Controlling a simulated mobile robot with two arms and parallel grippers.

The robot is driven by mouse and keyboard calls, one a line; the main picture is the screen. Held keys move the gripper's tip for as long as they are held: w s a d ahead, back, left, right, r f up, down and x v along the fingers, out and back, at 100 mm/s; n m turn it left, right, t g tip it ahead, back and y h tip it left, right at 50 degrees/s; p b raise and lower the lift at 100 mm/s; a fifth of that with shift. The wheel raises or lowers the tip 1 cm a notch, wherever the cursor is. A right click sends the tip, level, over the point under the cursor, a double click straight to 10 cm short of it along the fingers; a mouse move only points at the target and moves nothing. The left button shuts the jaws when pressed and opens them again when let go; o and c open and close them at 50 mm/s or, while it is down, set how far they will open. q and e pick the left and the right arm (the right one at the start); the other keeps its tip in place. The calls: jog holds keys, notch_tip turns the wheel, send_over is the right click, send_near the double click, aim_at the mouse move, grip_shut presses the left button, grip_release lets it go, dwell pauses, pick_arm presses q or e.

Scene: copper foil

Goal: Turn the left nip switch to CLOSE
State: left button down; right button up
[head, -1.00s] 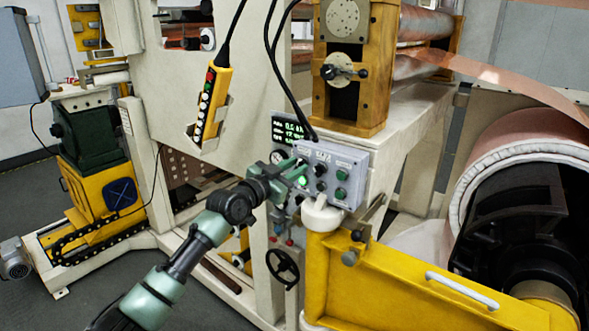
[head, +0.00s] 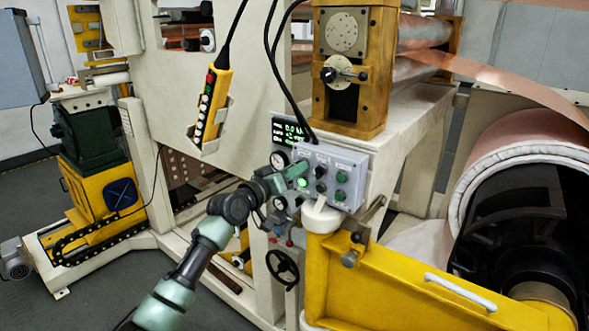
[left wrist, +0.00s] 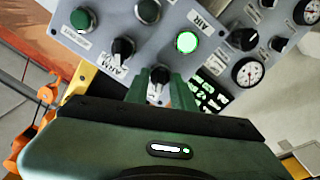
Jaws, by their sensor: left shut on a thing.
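The grey control box (head: 345,168) stands beside the frame and carries black switches and green buttons. My left gripper (head: 296,172) is at the box's left part, and its arm comes in from the lower left. In the left wrist view, the green fingers of my left gripper (left wrist: 160,92) are shut on a black switch knob (left wrist: 159,75). The fingers hide the knob's sides and its lower label, so I cannot read its setting. A second black switch (left wrist: 122,48) is beside it, apart from the fingers. My right gripper is out of view.
A lit green button (left wrist: 187,42) is close to the fingers. Pressure gauges (left wrist: 248,71) and a dark display (head: 289,131) adjoin the box. A handwheel (head: 282,267) is below, and a yellow arm (head: 400,280) extends at the lower right.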

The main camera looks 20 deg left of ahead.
pick_arm(q)
jog(key=shift+n, duration=0.3)
jog(key=c, duration=1.5)
grip_release()
jog(key=shift+c, duration=0.2)
jog(key=b+v, duration=0.2)
jog(key=v, duration=0.5)
jog(key=shift+s+a, duration=0.15)
jog(key=shift+s, duration=0.2)
